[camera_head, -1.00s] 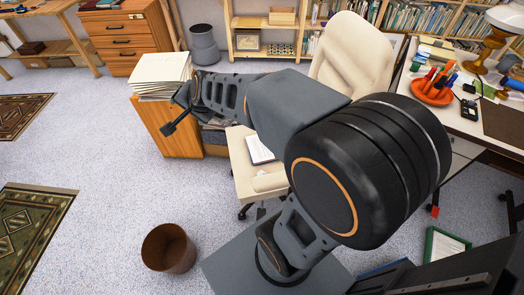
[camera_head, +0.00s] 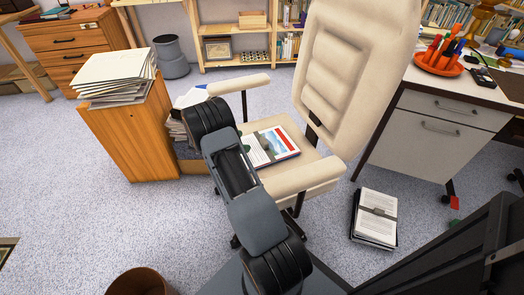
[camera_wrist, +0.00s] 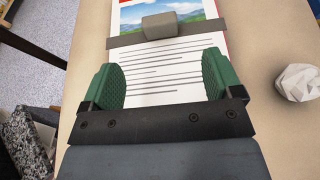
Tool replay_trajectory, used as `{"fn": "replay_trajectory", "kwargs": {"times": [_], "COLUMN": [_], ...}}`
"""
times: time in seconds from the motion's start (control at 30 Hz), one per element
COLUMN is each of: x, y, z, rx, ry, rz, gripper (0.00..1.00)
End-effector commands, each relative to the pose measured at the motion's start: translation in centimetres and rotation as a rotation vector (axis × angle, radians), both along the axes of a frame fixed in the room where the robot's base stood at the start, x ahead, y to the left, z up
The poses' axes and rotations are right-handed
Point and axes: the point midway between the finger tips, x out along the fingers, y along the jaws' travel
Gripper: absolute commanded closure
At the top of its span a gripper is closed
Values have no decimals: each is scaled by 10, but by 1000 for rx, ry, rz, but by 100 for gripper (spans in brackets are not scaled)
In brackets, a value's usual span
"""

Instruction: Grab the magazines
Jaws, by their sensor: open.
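The magazines (camera_head: 276,146) lie on the cream seat of the office chair, with a landscape picture and red edge on top. In the wrist view they (camera_wrist: 165,72) lie flat, with printed text on the near part and a grey band across them. My gripper (camera_wrist: 160,85) is open above their near end, one green finger pad on each side of the printed page. I cannot tell how far the pads are above the seat. In the head view my arm covers the gripper and the near part of the magazines.
The chair's armrests (camera_head: 305,176) and backrest (camera_head: 358,75) stand close around the seat. A crumpled white ball (camera_wrist: 298,82) lies right of the magazines. Banded papers (camera_head: 376,216) lie on the floor. A wooden cabinet (camera_head: 128,135) bears a paper stack (camera_head: 115,72). A desk (camera_head: 430,125) stands right.

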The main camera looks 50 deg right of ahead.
Motion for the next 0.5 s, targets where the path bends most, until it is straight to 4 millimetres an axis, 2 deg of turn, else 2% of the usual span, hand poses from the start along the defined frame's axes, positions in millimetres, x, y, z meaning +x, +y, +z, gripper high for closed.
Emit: {"fn": "replay_trajectory", "kwargs": {"times": [0.03, 0.2, 0.5], "x": [-5, -14, -21], "y": [-10, -34, -51], "z": [-6, -16, -23], "rx": [-1, 0, 0], "ry": [1, 0, 1], "rz": [-7, -2, 4], "gripper": [15, 15, 15]}}
